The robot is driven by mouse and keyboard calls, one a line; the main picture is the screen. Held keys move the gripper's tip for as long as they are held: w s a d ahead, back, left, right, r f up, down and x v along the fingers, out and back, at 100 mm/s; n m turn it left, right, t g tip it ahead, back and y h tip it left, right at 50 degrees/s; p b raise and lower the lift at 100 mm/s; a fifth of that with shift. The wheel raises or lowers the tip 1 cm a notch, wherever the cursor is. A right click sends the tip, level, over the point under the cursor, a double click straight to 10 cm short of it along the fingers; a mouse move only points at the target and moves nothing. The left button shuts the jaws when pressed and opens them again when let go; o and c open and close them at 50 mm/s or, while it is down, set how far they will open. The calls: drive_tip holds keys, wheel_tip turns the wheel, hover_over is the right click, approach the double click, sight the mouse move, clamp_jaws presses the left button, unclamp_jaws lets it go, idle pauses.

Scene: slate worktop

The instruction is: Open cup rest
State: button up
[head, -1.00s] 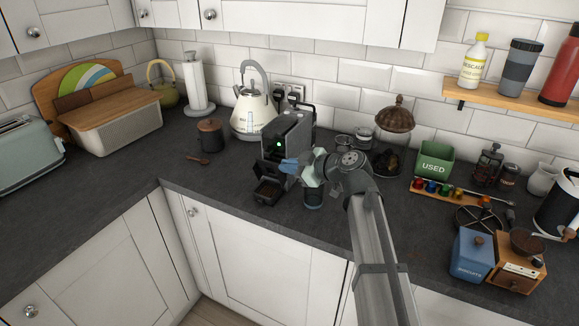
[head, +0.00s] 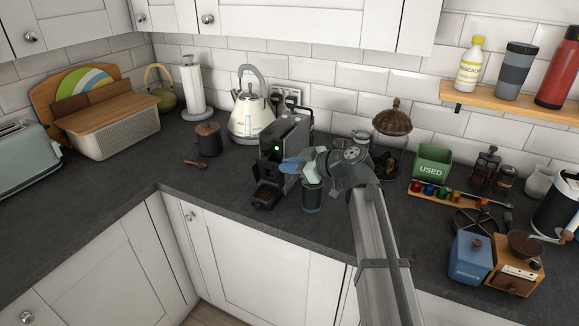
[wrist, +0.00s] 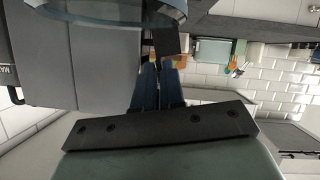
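The coffee machine (head: 287,143) is a dark grey box with a green light, standing on the worktop. Its tray (head: 266,197) juts out low at the front. I cannot make out a separate cup rest for certain. My gripper (head: 289,166) has blue fingers and is at the machine's front right, above the tray. In the wrist view the fingers (wrist: 158,86) lie side by side with only a thin gap. A small dark square part (wrist: 170,42) is just beyond their tips; I cannot tell if they touch it. The machine's grey side (wrist: 85,60) is on the left there.
A dark cup-like cylinder (head: 312,196) stands under my wrist, close to the machine. A kettle (head: 248,115) is behind left, a glass jar (head: 391,133) behind right. A capsule rack (head: 445,194) is to the right. The worktop left of the tray is mostly clear.

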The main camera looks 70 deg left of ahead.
drive_tip(key=o, duration=0.4)
drive_tip(key=shift+d, duration=0.1)
drive_tip(key=v, duration=1.3)
drive_tip(key=shift+w+d+r, duration=0.15)
drive_tip(key=shift+w+d, duration=0.05)
drive_tip(key=shift+w, duration=0.05)
drive_tip(key=shift+w, duration=0.1)
